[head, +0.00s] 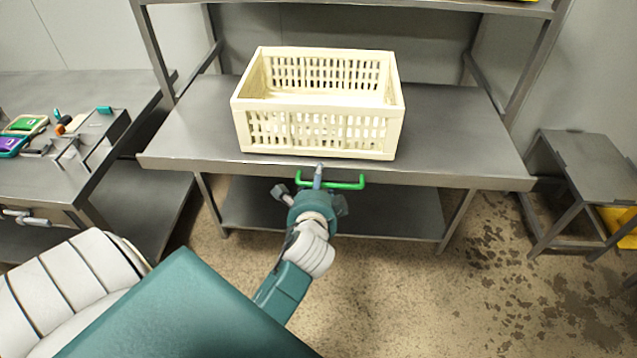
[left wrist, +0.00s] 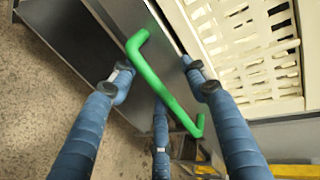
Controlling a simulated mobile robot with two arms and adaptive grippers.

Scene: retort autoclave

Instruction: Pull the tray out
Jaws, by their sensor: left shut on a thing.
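A grey metal tray surface (head: 195,137) spans the rack, with a green handle (head: 349,185) on its front edge. The handle also crosses the left wrist view (left wrist: 168,88) diagonally. My left gripper (head: 318,178) is at the left-middle part of the handle, with its blue fingers (left wrist: 160,90) on both sides of the bar. It is shut on the handle, though the exact contact is hard to see. A cream slatted crate (head: 318,151) stands upright on the tray surface. My right gripper is in neither view.
A lower grey shelf (head: 270,222) lies beneath. At left is a workbench (head: 50,180) with small coloured items. At right stands a small grey table (head: 590,165) with something yellow beneath. The stained floor (head: 420,300) in front is clear.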

